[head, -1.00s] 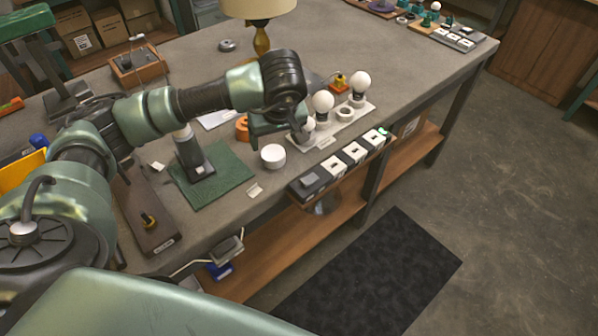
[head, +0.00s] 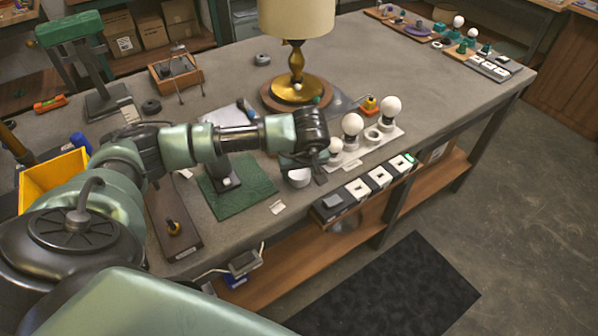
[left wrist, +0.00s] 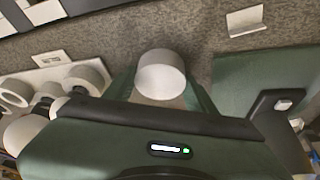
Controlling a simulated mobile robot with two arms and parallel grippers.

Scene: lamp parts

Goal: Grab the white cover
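The white cover (head: 298,179) is a short white cylinder on the workbench, just right of the green mat, partly hidden behind my left gripper in the head view. It also shows in the left wrist view (left wrist: 161,76), upper middle. My left gripper (head: 306,168) is over the cover. In the left wrist view the green fingers of my left gripper (left wrist: 162,88) are spread, one on each side of the cover, with a gap visible at least on the left. How low the fingertips reach is hard to tell. My right gripper is not in view.
A board with white bulbs (head: 352,125) and a white ring stands close right of the gripper. A row of black-and-white switch boxes (head: 362,189) lines the front edge. A green mat (head: 240,190) lies left, and a lamp (head: 297,60) stands behind.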

